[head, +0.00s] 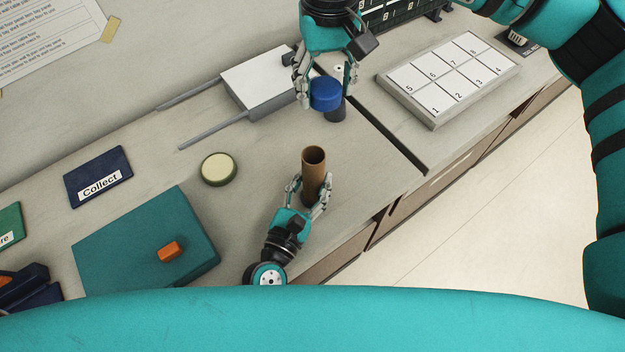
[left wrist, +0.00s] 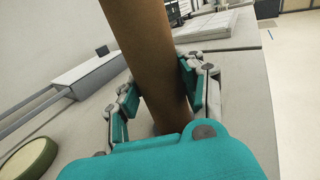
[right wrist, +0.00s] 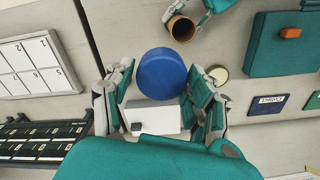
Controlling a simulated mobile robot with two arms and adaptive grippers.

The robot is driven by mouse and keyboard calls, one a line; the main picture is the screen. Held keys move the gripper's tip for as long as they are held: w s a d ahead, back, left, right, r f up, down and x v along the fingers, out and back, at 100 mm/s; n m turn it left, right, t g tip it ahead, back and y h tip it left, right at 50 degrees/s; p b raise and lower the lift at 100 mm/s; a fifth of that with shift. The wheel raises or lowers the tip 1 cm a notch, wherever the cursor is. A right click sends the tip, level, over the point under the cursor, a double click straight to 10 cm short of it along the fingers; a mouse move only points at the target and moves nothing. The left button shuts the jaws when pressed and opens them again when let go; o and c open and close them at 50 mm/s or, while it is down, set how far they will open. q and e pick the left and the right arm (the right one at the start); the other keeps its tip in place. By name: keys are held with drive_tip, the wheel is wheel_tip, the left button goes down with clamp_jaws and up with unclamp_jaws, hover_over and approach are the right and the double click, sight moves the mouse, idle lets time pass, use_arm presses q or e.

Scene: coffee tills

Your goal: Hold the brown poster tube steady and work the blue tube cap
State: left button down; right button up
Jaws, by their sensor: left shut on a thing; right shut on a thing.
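The brown poster tube (head: 314,172) stands upright on the counter with its open top showing. My left gripper (head: 312,190) is shut around its lower part, and the left wrist view shows the tube (left wrist: 150,60) between both fingers. The blue tube cap (head: 326,94) is held by my right gripper (head: 327,88), above and beyond the tube and apart from it. In the right wrist view the cap (right wrist: 162,73) sits between the fingertips. The tube's open end (right wrist: 181,28) shows near the top there.
A numbered tray (head: 433,99) lies right of a dark seam. A white box (head: 262,80) with grey rails stands left of the cap. A round green-rimmed disc (head: 219,169), a teal board (head: 140,245) with an orange block (head: 169,251) and a Collect sign (head: 98,177) lie left of the tube.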

use_arm(q)
drive_tip(key=c, duration=0.7)
unclamp_jaws()
drive_tip(key=shift+s, duration=0.1)
